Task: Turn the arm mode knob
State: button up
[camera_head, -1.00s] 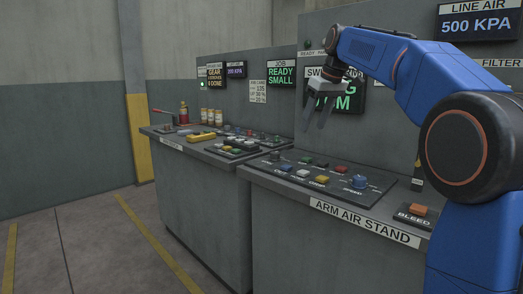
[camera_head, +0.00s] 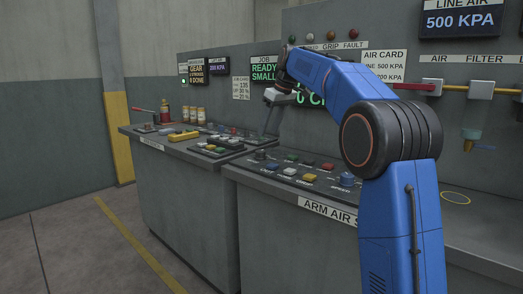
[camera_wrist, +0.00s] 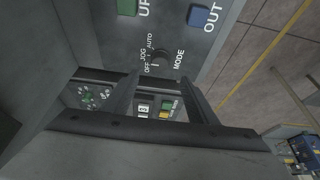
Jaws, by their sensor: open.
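The mode knob (camera_wrist: 161,58) is a small dark round knob on the grey panel in the wrist view, with OFF, JOG, AUTO and MODE printed around it. Which label it points to is too small to tell. In the head view the knob (camera_head: 260,155) is a dark bump at the left end of the arm air stand panel. My gripper (camera_wrist: 160,80) is open and empty, its two fingers reaching toward the knob from either side in the picture, apart from it. In the head view my gripper (camera_head: 268,133) hangs just above the knob.
A green button (camera_wrist: 127,7) and a blue button (camera_wrist: 199,16) lie near the knob. Red and yellow (camera_head: 309,177) buttons and a blue knob (camera_head: 347,179) sit further right. A neighbouring bench (camera_head: 160,150) with bottles and a red lever stands left. Floor in front is clear.

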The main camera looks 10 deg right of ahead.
aim_at(261, 151)
jog(key=x, duration=1)
jog(key=shift+d+f, duration=0.1)
jog(key=shift+f, duration=0.1)
jog(key=c, duration=1.1)
